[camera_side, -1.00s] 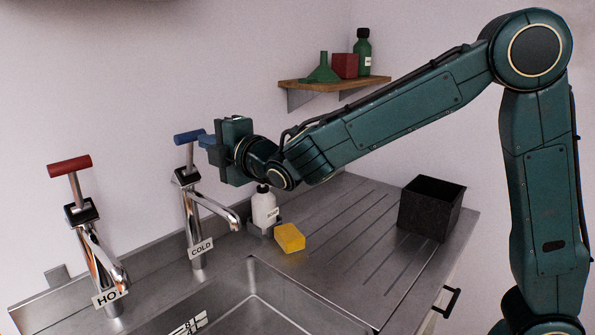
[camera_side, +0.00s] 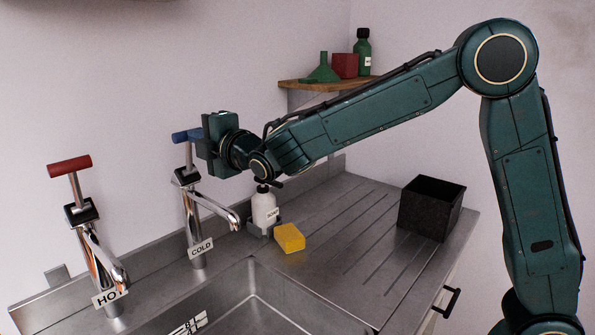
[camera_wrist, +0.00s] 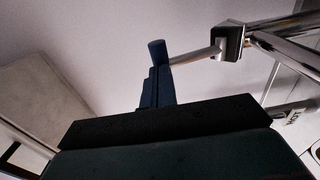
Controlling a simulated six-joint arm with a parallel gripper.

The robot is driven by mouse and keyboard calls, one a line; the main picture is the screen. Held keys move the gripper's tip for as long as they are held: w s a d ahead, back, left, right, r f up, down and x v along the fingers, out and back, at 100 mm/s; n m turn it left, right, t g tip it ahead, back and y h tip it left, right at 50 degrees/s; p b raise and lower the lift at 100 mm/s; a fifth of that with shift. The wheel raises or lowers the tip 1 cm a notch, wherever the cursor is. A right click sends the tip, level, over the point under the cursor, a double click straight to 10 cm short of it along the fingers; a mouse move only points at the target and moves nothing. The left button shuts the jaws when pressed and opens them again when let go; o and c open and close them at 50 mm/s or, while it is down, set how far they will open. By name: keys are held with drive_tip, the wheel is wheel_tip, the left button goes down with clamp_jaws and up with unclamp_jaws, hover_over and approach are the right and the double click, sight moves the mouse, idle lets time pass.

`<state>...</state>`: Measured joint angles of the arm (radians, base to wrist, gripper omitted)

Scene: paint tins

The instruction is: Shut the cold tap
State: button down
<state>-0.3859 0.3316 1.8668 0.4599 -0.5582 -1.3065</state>
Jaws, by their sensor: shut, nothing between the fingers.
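The cold tap (camera_side: 197,215) is chrome, with a COLD label and a blue bar handle (camera_side: 184,136) on a stem at its top. My gripper (camera_side: 203,141) is shut and empty, right up against the right side of the blue handle, and hides its right end. In the wrist view, my shut blue fingers (camera_wrist: 155,84) point at the blue handle (camera_wrist: 157,51), overlapping its lower part. I cannot tell whether they touch. The handle's stem runs right to the dark block of the tap (camera_wrist: 228,41).
The hot tap (camera_side: 101,262) with a red handle (camera_side: 69,166) stands to the left. A soap bottle (camera_side: 264,209) and yellow sponge (camera_side: 289,238) stand below my gripper. A black box (camera_side: 430,207) is on the drainer, and a shelf (camera_side: 325,84) is on the wall.

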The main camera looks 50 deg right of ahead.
drive_tip(key=shift+s, duration=0.2)
drive_tip(key=s+r, duration=0.1)
drive_tip(key=s, duration=1.2)
drive_tip(key=shift+s+r, duration=0.25)
drive_tip(key=shift+s, duration=0.05)
drive_tip(key=s+d+f+m+g+h, duration=0.2)
drive_tip(key=s+d+f+m+g, duration=0.15)
drive_tip(key=d+m, duration=0.35)
drive_tip(key=s+d+f+m+g, duration=0.2)
drive_tip(key=s+m+g, duration=0.1)
drive_tip(key=s, duration=0.5)
drive_tip(key=s+d+f+m+g+y, duration=0.1)
drive_tip(key=s+d+f+m+g, duration=0.1)
drive_tip(key=s, duration=0.6)
drive_tip(key=s+d+f+m+g+y, duration=0.1)
drive_tip(key=s+d+f+m+g, duration=0.1)
drive_tip(key=s+m, duration=0.4)
drive_tip(key=shift+s+f+g, duration=0.7)
drive_tip(key=shift+s+g, duration=0.15)
drive_tip(key=shift+s, duration=0.15)
